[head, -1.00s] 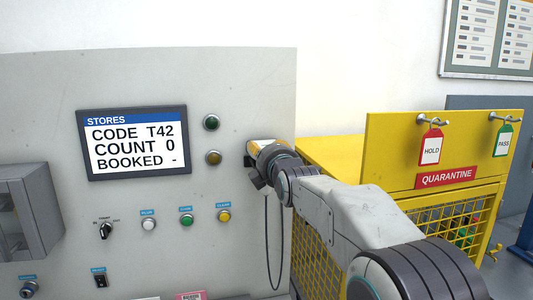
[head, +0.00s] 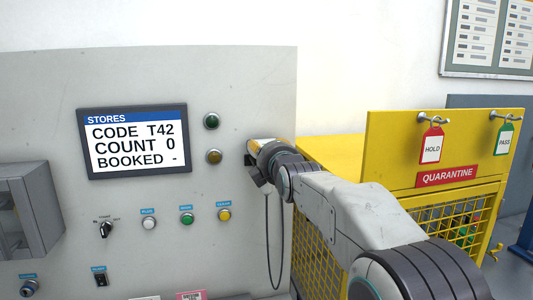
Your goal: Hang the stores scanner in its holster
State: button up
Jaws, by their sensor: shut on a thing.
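The yellow scanner (head: 264,144) is at the right edge of the grey stores panel, mostly hidden behind my gripper (head: 262,160). My gripper is shut on the scanner; its fingertips are largely hidden by the wrist. A dark cord (head: 268,240) hangs in a loop below it along the panel. The holster cannot be made out clearly; a dark part shows beside the gripper, but I cannot tell whether the scanner is seated in it.
The panel's screen (head: 135,142) reads CODE T42, COUNT 0, BOOKED -. Buttons, a selector knob (head: 106,230) and a grey box (head: 30,212) are on the panel. The yellow quarantine cage (head: 385,150) with HOLD (head: 432,148) and PASS (head: 504,140) tags stands close on the right.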

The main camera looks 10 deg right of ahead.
dwell(0.4)
jog(key=shift+f+b, duration=0.45)
jog(key=shift+b, duration=0.2)
jog(key=o, duration=1.2)
